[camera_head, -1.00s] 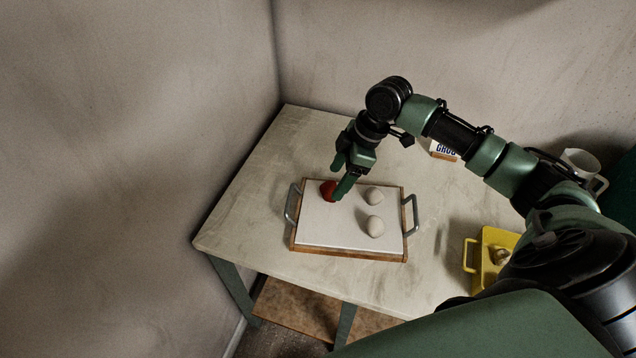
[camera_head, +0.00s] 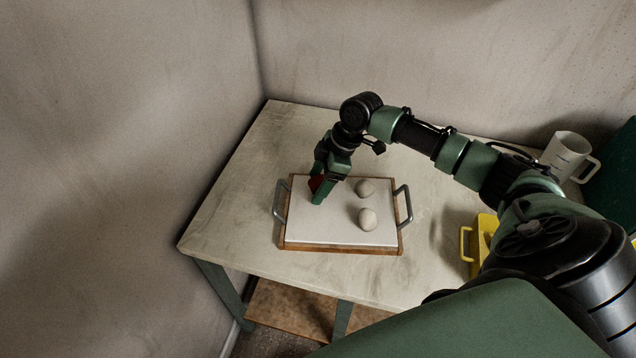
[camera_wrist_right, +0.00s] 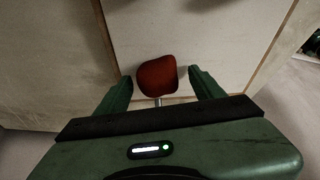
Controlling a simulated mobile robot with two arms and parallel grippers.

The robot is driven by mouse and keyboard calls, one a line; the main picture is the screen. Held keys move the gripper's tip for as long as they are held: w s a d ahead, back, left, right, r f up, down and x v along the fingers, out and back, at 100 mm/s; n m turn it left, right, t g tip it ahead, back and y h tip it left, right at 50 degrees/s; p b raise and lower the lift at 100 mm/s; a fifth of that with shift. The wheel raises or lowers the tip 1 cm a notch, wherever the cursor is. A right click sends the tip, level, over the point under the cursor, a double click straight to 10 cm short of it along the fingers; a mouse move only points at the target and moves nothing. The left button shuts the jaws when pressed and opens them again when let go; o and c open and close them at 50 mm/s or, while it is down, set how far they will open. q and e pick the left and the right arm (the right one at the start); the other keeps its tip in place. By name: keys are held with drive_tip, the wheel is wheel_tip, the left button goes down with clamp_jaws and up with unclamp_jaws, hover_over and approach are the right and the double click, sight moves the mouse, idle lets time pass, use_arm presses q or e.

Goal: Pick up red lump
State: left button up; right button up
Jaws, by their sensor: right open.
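The red lump (camera_head: 315,183) lies on the white surface of a wood-edged tray (camera_head: 340,247) near its left back corner, partly hidden by my right gripper in the head view. My right gripper (camera_head: 317,188) is open and points down, with its fingers around the lump's place. In the right wrist view the red lump (camera_wrist_right: 157,75) sits ahead of and between the two spread green fingers of my right gripper (camera_wrist_right: 162,90). A gap shows between it and each finger. My left gripper is not in view.
Two pale lumps, one farther back (camera_head: 365,188) and one nearer (camera_head: 368,219), lie on the tray. The tray has grey handles at both ends. A yellow tray (camera_head: 467,243) and a white mug (camera_head: 566,152) stand to the right. The table's left part is bare.

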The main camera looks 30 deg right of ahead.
sight(318, 179)
clamp_jaws()
idle(0.3)
wheel_tip(318, 179, up, 20)
drive_tip(key=b, duration=0.1)
idle(0.3)
